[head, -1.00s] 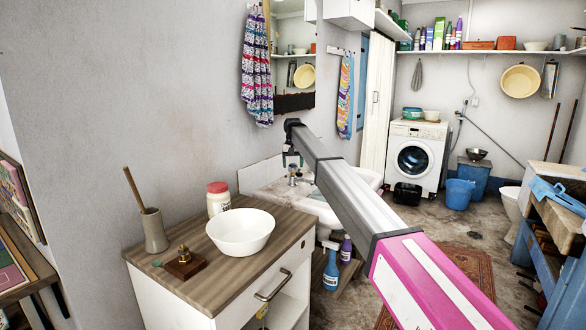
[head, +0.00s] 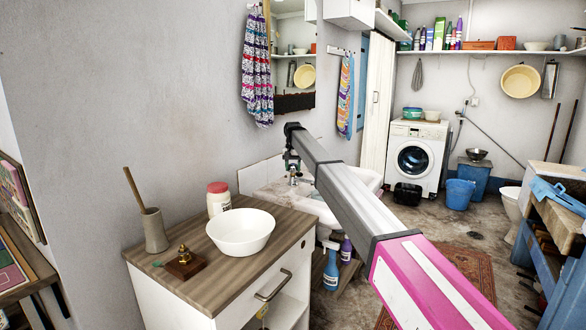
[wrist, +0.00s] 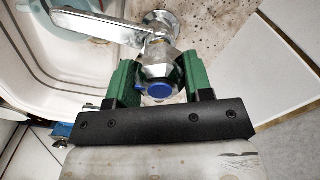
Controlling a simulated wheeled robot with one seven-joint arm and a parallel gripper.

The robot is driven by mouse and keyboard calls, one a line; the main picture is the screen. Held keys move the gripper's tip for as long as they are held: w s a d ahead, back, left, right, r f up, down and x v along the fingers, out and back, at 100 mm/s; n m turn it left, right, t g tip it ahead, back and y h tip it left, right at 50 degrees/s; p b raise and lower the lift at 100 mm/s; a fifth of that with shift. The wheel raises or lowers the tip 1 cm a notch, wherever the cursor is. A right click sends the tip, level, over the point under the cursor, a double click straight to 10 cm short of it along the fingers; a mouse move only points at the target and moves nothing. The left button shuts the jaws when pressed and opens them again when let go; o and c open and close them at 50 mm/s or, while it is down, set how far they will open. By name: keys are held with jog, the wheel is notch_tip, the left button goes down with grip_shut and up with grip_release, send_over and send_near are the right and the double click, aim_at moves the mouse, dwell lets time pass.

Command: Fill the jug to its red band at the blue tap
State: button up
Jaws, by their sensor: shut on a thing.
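In the wrist view, the blue tap (wrist: 158,89) is a chrome fitting with a blue cap and a flat chrome arm reaching to the upper left. My gripper (wrist: 160,70) has its green fingers on either side of the tap's knob and is shut on it. In the head view, my gripper (head: 291,163) is at the washbasin by the wall, over the tap. A pale blue, see-through shape (wrist: 85,22) sits in the basin under the tap's arm; only part of it shows, so I cannot tell if it is the jug. No red band is visible.
The white basin (wrist: 40,85) lies left of the tap. A wooden-topped cabinet (head: 215,275) with a white bowl (head: 240,231), a red-lidded jar (head: 218,198) and a brass object (head: 184,262) stands nearer. Spray bottles (head: 331,268) stand below the basin. Open floor lies to the right.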

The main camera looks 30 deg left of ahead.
aim_at(293, 164)
jog(key=shift+m, duration=0.7)
jog(key=o, duration=0.9)
notch_tip(293, 164, up, 11)
jog(key=shift+f, duration=0.1)
